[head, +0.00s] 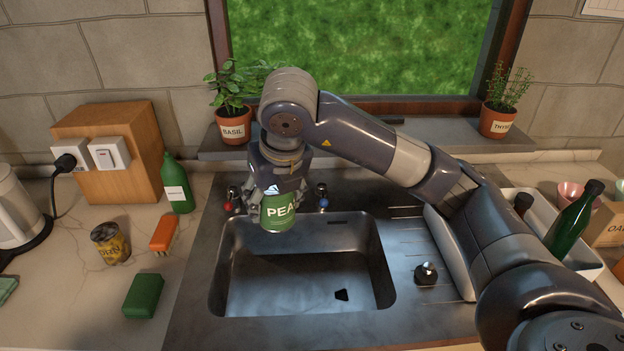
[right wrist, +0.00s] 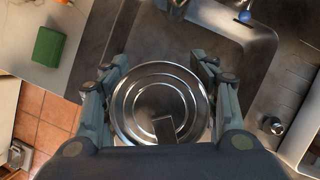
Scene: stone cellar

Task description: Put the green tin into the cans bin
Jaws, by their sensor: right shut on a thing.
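The green tin (head: 278,212), with a label reading "PEA", hangs upright over the back of the sink. My right gripper (head: 279,190) is shut on it from above, and the arm reaches in from the right. In the right wrist view the tin's round metal lid (right wrist: 141,92) with its pull tab sits between the two fingers (right wrist: 160,98). My left gripper is not in view. I see nothing marked as the cans bin in either view.
The sink basin (head: 300,285) below is empty apart from a small dark piece. The taps (head: 322,196) stand close behind the tin. A white tray (head: 530,207) holds bottles at right.

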